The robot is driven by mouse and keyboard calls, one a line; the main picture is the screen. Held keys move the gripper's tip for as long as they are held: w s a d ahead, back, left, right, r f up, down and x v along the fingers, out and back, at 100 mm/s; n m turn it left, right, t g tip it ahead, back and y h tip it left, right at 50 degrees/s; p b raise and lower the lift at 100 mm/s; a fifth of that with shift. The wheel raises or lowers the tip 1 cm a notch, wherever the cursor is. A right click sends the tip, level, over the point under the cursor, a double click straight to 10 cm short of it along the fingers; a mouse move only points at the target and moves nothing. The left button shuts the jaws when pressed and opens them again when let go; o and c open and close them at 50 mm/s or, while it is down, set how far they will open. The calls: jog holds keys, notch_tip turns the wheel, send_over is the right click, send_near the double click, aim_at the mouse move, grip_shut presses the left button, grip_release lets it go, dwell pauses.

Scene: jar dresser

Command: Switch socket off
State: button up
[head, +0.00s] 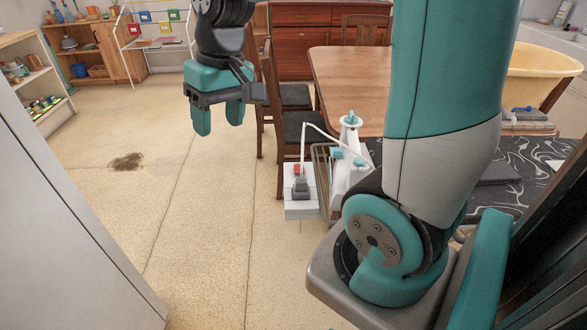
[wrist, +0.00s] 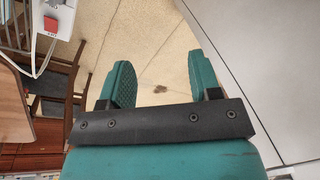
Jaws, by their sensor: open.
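The socket (head: 300,208) is a white box low beside the dark table, left of my arm in the head view. A red switch (head: 297,169) sits on its upper part, and a dark plug (head: 301,189) with a white cable is in it. In the wrist view, the socket (wrist: 53,8) is at the top left corner, partly cut off, with its red switch (wrist: 50,25) showing. I cannot tell the switch's position. My gripper (head: 218,117) is open and empty, pointing down over the floor, left of and apart from the socket. Its spread fingers (wrist: 160,75) show in the wrist view.
A white steam iron (head: 348,165) stands right of the socket on a metal rack. Wooden chairs (head: 288,95) and a table (head: 355,80) stand behind. A white panel (head: 60,200) is at the left. The floor (head: 200,220) between is clear except for a brown stain.

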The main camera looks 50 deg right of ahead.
jog(key=w+d+f+m+h+b, duration=0.1)
jog(key=w+d+f+m, duration=0.15)
jog(key=d, duration=0.55)
jog(key=w+d+f+m+b, duration=0.1)
jog(key=d+f+m+b, duration=0.2)
jog(key=d, duration=0.4)
jog(key=m+g+h, duration=0.1)
jog(key=m, duration=0.3)
send_over(299, 165)
notch_tip(299, 165, down, 5)
jog(key=shift+n, duration=0.25)
notch_tip(299, 165, down, 17)
jog(key=shift+a, duration=0.1)
